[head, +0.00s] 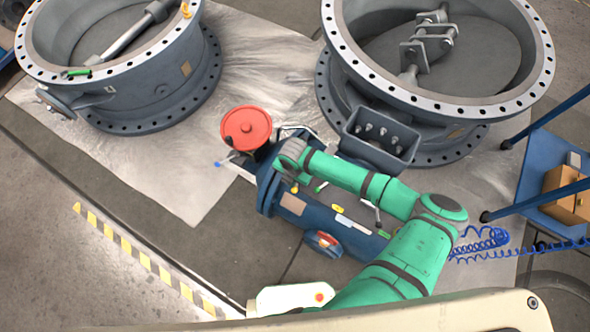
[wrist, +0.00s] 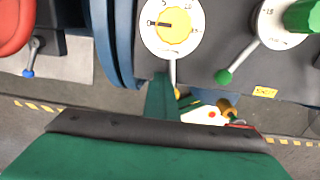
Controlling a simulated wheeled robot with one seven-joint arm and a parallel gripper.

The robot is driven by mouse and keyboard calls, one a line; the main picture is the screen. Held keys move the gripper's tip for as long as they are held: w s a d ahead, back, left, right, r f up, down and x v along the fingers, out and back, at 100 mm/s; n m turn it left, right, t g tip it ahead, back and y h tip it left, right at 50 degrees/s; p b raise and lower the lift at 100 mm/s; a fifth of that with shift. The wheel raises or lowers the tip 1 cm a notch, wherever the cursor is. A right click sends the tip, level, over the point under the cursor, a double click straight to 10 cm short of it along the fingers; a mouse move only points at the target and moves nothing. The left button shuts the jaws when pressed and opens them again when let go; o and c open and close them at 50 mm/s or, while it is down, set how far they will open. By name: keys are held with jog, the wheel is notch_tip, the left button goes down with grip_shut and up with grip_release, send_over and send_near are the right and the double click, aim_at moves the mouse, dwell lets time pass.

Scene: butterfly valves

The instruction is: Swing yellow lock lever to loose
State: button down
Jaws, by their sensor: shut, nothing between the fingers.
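The yellow knob (wrist: 174,25) sits on a white numbered dial in the wrist view. The yellow lock lever (wrist: 173,74) is a thin metal rod pointing down from this dial, with a small yellow tip at its lower end. My gripper (wrist: 161,82) is shut and empty, its narrow green fingers just left of the rod and close to it; I cannot tell whether they touch. In the head view the yellow knob (head: 295,188) shows as a small spot below my wrist, and my fingers are hidden there.
A green knob with a green-tipped lever (wrist: 223,76) is close on the right. A red handwheel (head: 246,128) and a blue-tipped lever (wrist: 28,73) are on the left. The blue machine body (head: 330,225) lies below my arm. Large grey valves (head: 150,100) stand behind.

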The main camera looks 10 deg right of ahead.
aim_at(301, 187)
jog(key=shift+s+d+f+h, duration=0.15)
jog(key=shift+s+d, duration=0.1)
jog(key=shift+d, duration=0.3)
jog(key=shift+s+d+f+h, duration=0.1)
jog(key=shift+s+d+f, duration=0.1)
jog(key=shift+d, duration=0.3)
jog(key=shift+s+d+f+h, duration=0.15)
jog(key=shift+s+d, duration=0.1)
jog(key=shift+d, duration=0.3)
jog(key=shift+w+d, duration=0.1)
jog(key=shift+d, duration=0.95)
jog(key=shift+w+a+r, duration=0.1)
jog(key=shift+r, duration=0.95)
jog(key=shift+w+a+r, duration=0.1)
jog(key=shift+r, duration=0.9)
jog(key=shift+s+a+r, duration=0.15)
jog(key=shift+a+r, duration=0.15)
jog(key=shift+r, duration=0.2)
jog(key=shift+a+r, duration=0.2)
jog(key=shift+r, duration=0.35)
jog(key=shift+a+r, duration=0.15)
jog(key=shift+r, duration=0.35)
